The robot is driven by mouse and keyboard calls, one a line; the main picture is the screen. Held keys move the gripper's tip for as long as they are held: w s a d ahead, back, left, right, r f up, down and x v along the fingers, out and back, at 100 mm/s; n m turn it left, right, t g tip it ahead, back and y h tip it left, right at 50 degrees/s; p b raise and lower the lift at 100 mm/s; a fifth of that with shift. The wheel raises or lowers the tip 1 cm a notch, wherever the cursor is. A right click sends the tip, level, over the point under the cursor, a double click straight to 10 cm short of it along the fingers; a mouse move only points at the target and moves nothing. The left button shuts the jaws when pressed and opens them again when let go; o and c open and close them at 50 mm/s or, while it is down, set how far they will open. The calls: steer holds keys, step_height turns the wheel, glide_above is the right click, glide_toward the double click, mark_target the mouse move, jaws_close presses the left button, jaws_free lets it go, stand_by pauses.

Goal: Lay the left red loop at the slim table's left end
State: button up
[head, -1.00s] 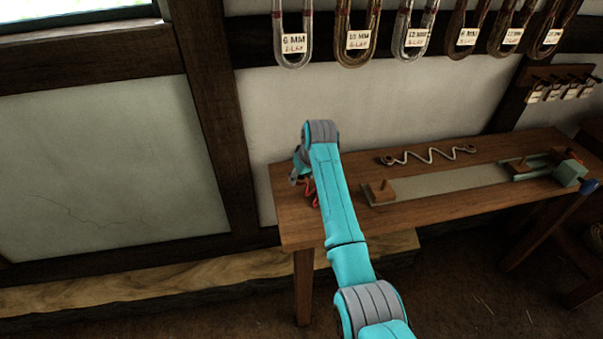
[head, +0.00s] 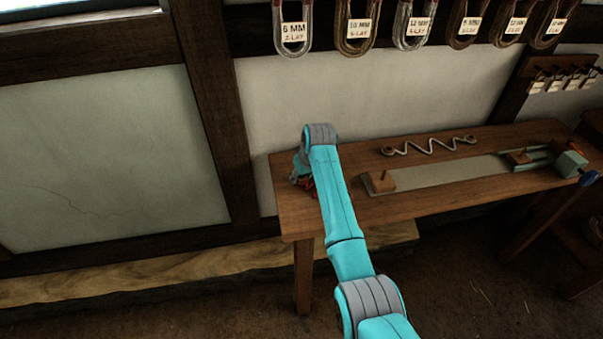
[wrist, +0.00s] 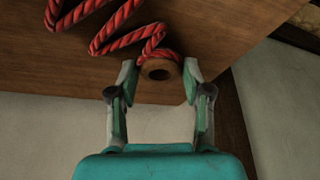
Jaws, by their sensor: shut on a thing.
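The red rope (wrist: 105,25) lies zigzag over the brown tabletop in the wrist view. Its near end is a red loop (wrist: 176,56) around a tan round eye (wrist: 158,70). My gripper (wrist: 160,72) has one finger on each side of this loop and is shut on it. The loop is over the table's edge area, with pale wall beyond. In the head view my gripper (head: 299,172) is at the left end of the slim table (head: 287,215); my arm hides most of the red rope (head: 309,186). I cannot tell whether the loop touches the wood.
A grey zigzag rope (head: 430,146) lies at the table's back. A green vise-like fixture (head: 570,163) is at the right. Rope hanks hang on the wall above.

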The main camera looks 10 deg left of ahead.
steer(key=o, duration=0.9)
steer(key=shift+o, duration=0.2)
steer(key=shift+r, duration=0.1)
steer(key=v, duration=1.2)
